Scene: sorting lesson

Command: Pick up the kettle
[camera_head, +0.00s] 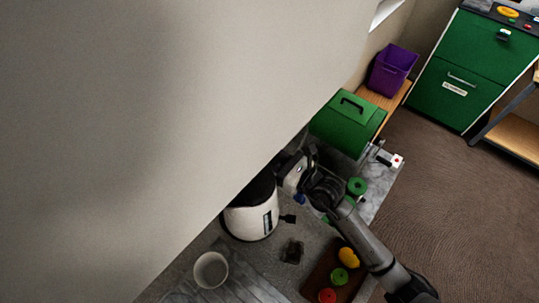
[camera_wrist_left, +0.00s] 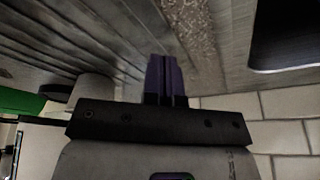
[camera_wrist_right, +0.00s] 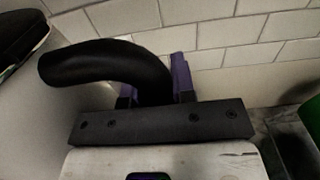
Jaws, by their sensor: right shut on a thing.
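The kettle (camera_head: 250,222) is white with a dark top and stands on the grey counter in the head view, partly hidden by the large pale surface at left. My right gripper (camera_head: 284,168) is at the kettle's upper right. In the right wrist view, the curved black kettle handle (camera_wrist_right: 92,62) runs in between the purple fingers of my right gripper (camera_wrist_right: 154,88), which are shut on it. My left gripper (camera_wrist_left: 166,78) shows in the left wrist view with its purple fingers together and nothing seen between them. It is out of the head view.
A white cup (camera_head: 210,270) stands left of the kettle. A green box (camera_head: 345,125) and a purple bin (camera_head: 391,70) are farther back. A brown tray (camera_head: 318,280) holds coloured pieces in front. A tiled wall (camera_wrist_right: 240,45) is close to the right gripper.

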